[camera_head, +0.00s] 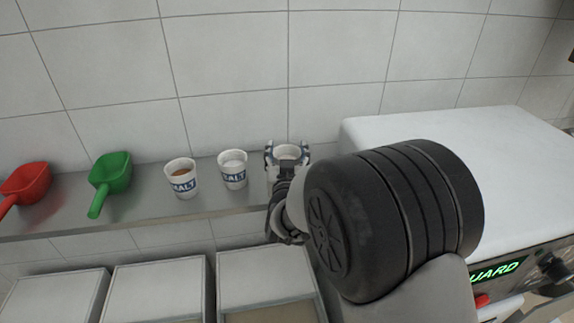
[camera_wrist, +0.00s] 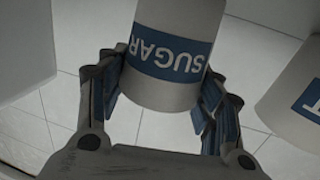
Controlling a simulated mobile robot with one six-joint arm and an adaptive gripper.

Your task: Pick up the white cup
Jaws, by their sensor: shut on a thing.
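A white cup (camera_wrist: 168,88) with a blue band reading SUGAR is between the fingers of my gripper (camera_wrist: 163,95), and the fingers are shut on its sides. It shows upside down in the wrist view. In the head view the rim of the white cup (camera_head: 288,153) shows between the fingers of my gripper (camera_head: 287,158), at the right end of the shelf. My arm hides its lower part, so I cannot tell whether it touches the shelf.
Two cups stand left of it on the steel shelf (camera_head: 140,207): a near cup labelled SALT (camera_head: 233,181) and another (camera_head: 181,188) with brown contents. A green scoop (camera_head: 110,172) and a red scoop (camera_head: 25,180) lie farther left. A white-topped oven (camera_head: 450,135) stands right.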

